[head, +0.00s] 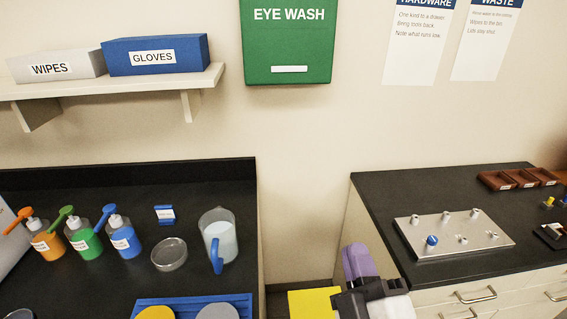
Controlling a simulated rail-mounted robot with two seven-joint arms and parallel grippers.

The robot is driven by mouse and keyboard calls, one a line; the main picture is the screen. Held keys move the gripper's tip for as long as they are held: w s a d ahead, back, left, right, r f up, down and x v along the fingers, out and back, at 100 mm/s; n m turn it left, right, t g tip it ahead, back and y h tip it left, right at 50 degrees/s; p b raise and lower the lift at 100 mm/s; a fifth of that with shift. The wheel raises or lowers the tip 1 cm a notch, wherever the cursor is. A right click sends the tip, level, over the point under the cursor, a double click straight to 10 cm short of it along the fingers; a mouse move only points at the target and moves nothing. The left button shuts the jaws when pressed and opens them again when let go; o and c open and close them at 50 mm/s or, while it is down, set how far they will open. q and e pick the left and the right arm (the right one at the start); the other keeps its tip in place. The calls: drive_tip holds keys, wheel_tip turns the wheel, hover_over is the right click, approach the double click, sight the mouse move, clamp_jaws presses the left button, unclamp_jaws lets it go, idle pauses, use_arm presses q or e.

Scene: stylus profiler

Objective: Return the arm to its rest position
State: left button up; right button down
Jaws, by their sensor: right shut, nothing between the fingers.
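My right gripper (358,260) is at the lower middle of the head view, in front of the gap between the two benches. Its purple fingers are shut together with nothing between them and point up in the picture. A dark wrist part and a white arm link show just below, cut by the bottom edge. The gripper appears clear of the objects on both benches. My left gripper is not in view.
The left bench (100,185) holds several pump bottles, a glass dish (169,254), a beaker (218,238) and a blue tray (240,300). The right bench (385,215) carries a metal plate with knobs (450,247) and brown trays (497,181). A yellow panel (312,303) is low between them.

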drive_tip(key=s+d+f+m+g+h, duration=0.1)
drive_tip(key=s+d+f+m+g, duration=0.2)
drive_tip(key=f, duration=0.5)
drive_tip(key=s+d+f+m+g+h+p, duration=0.1)
drive_tip(key=d+f+m+g, duration=0.2)
drive_tip(key=f+g, duration=0.35)
drive_tip(key=s+d+f+m+g+h, duration=0.1)
drive_tip(key=s+d+f+m+g, duration=0.25)
drive_tip(key=f, duration=0.65)
drive_tip(key=s+d+f+m+g, duration=0.15)
drive_tip(key=s+f+g, duration=0.35)
drive_tip(key=s+f, duration=1.1)
wheel_tip(320, 180, up, 39)
drive_tip(key=s+p, duration=0.1)
drive_tip(key=p, duration=3.7)
drive_tip(key=shift+s+r+m+p, duration=0.2)
drive_tip(key=shift+s+m+p, duration=0.1)
drive_tip(key=shift+p, duration=0.1)
